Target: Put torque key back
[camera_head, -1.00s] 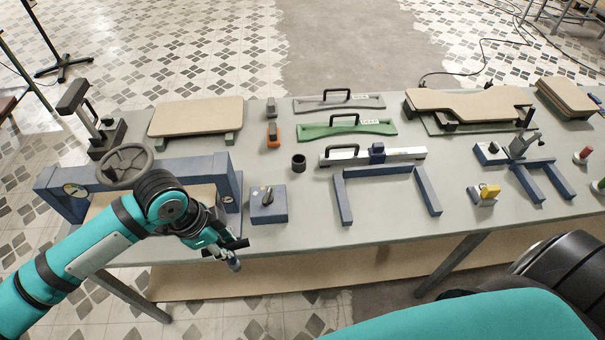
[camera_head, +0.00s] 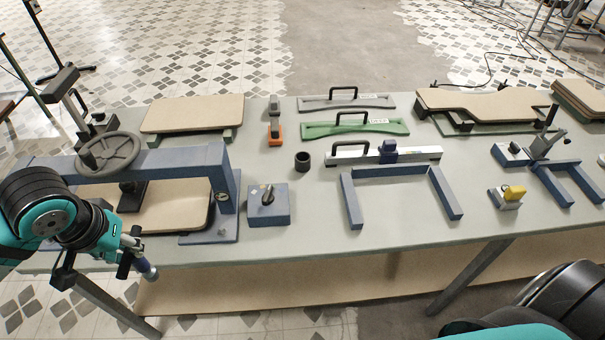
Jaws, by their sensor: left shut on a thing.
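My left gripper (camera_head: 131,252) is at the lower left, in front of the table's near edge. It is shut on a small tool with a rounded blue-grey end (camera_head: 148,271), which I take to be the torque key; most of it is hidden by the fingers. To its right on the table stands a blue block (camera_head: 268,207) with a dark knob-like piece on top. My right gripper is out of view; only dark and teal parts of my own body show at the lower right.
A blue press frame (camera_head: 150,162) with a handwheel (camera_head: 108,153) and gauge stands behind the left gripper, over a curved board (camera_head: 165,207). A black ring (camera_head: 302,161) and a blue U-shaped stand (camera_head: 352,205) lie to the right. Table front between them is clear.

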